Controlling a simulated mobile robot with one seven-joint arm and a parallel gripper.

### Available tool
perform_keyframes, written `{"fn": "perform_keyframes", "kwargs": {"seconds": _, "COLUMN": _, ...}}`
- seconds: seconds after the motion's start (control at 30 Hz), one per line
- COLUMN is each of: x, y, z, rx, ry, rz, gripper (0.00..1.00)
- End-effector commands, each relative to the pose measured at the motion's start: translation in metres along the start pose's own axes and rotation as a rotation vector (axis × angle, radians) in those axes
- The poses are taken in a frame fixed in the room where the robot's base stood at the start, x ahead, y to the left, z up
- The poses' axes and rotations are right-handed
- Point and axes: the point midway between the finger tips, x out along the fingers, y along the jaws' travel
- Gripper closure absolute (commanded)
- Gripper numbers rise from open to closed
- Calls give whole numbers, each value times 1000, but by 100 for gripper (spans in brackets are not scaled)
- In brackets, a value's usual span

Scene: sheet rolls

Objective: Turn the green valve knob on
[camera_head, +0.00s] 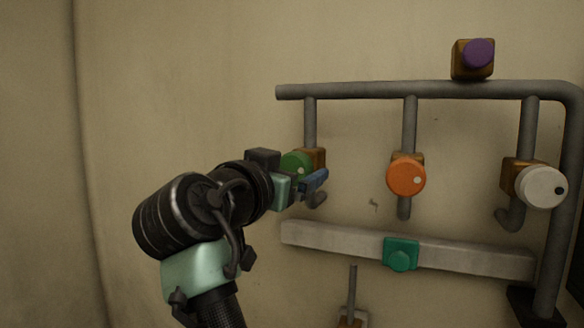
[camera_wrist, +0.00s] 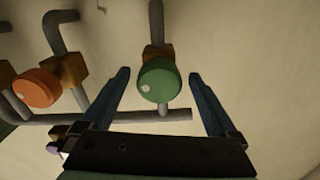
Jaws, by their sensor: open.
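The green valve knob (camera_head: 297,163) is round with a pale dot and sits on a brass body on the left vertical pipe. My gripper (camera_head: 310,184) is right in front of it and partly hides it in the head view. In the wrist view the green knob (camera_wrist: 159,81) is between the two blue fingers of my gripper (camera_wrist: 160,88), with a visible gap on each side. The pale dot lies on the knob's left side in that view. The fingers are open and hold nothing. I cannot tell how far the fingertips are from the wall.
An orange knob (camera_head: 406,174) and a white knob (camera_head: 541,187) sit on pipes to the right. A purple knob (camera_head: 478,53) is above the top grey pipe (camera_head: 360,90). The wall at left is clear.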

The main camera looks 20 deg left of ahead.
Motion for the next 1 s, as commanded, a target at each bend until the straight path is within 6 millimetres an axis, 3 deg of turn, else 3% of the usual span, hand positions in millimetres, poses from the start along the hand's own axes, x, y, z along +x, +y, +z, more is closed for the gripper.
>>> {"fn": "perform_keyframes", "kwargs": {"seconds": 0.07, "x": 0, "y": 0, "z": 0, "rx": 0, "ry": 0, "rz": 0, "gripper": 6}}
{"fn": "perform_keyframes", "kwargs": {"seconds": 0.5, "x": 0, "y": 0, "z": 0, "rx": -1, "ry": 0, "rz": 1, "gripper": 83}}
{"fn": "perform_keyframes", "kwargs": {"seconds": 0.57, "x": 0, "y": 0, "z": 0, "rx": -1, "ry": 0, "rz": 1, "gripper": 91}}
{"fn": "perform_keyframes", "kwargs": {"seconds": 1.0, "x": 0, "y": 0, "z": 1, "rx": -113, "ry": -1, "rz": 1, "gripper": 91}}
